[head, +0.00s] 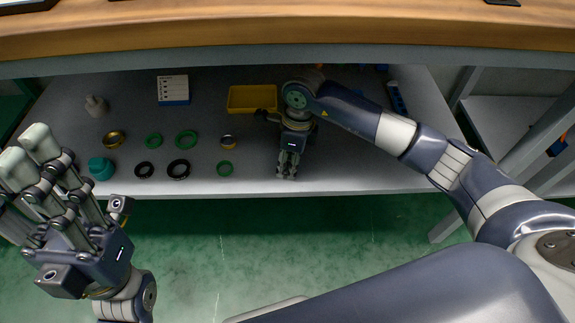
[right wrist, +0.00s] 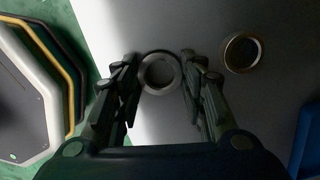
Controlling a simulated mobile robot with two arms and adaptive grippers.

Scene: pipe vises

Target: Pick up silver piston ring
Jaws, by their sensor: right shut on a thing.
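A silver piston ring (right wrist: 160,72) sits between the fingertips of my right gripper (right wrist: 158,82) in the right wrist view. The fingers are shut on it from both sides. In the head view, my right gripper (head: 288,166) points down near the front edge of the grey shelf (head: 340,176), and the ring in it is hidden or too small to make out. Whether the ring touches the shelf is unclear. My left gripper (head: 30,152) is raised at the left with its fingers apart and empty.
Several rings lie left of my right gripper: a small gold-and-silver ring (head: 228,141), green rings (head: 186,139), black rings (head: 178,169) and a brass ring (head: 113,139). A yellow tray (head: 252,98) stands behind. The wooden worktop (head: 290,30) overhangs the shelf.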

